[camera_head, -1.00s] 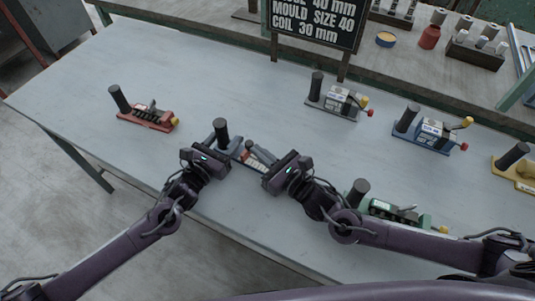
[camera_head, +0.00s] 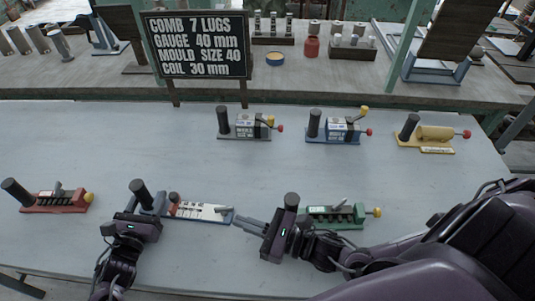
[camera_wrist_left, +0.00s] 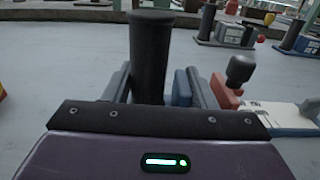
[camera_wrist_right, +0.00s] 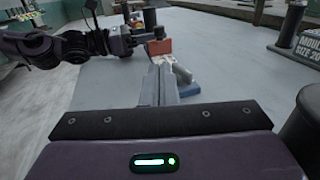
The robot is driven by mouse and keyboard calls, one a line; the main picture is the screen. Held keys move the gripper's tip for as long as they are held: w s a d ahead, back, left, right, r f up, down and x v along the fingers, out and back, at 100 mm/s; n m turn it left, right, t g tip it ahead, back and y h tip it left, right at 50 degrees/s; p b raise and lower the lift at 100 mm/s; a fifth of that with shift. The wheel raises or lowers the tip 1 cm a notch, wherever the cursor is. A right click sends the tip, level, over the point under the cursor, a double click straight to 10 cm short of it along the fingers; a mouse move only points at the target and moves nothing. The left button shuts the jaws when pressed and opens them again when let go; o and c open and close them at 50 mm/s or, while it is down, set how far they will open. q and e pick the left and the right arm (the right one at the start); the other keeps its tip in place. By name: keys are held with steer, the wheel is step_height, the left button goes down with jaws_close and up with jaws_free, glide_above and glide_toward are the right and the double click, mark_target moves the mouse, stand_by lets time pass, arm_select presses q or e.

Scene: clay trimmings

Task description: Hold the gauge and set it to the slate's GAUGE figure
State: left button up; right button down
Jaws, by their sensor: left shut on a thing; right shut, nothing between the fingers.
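The gauge has a blue base with a white scale plate (camera_head: 203,212), a black post (camera_head: 140,193) at its left end and a red slider (camera_head: 174,206) with a dark knob near the plate's left end. My left gripper (camera_head: 149,208) is shut on the black post; the left wrist view shows a finger on each side of it (camera_wrist_left: 150,55). My right gripper (camera_head: 240,221) is shut and empty at the gauge's right end, its fingers pointing left; I cannot tell if they touch. The scale's marks are too small to read.
A red tool (camera_head: 60,203) stands left of the gauge. A green tool (camera_head: 335,216) stands just right, partly behind my right gripper. Grey (camera_head: 245,128), blue (camera_head: 335,130) and yellow (camera_head: 430,135) tools stand at the back. The table between the rows is clear.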

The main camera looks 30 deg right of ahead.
mark_target(176, 202)
steer(key=v, duration=0.8)
steer(key=shift+s+d, duration=0.2)
steer(key=shift+s, duration=0.05)
steer(key=shift+a, duration=0.1)
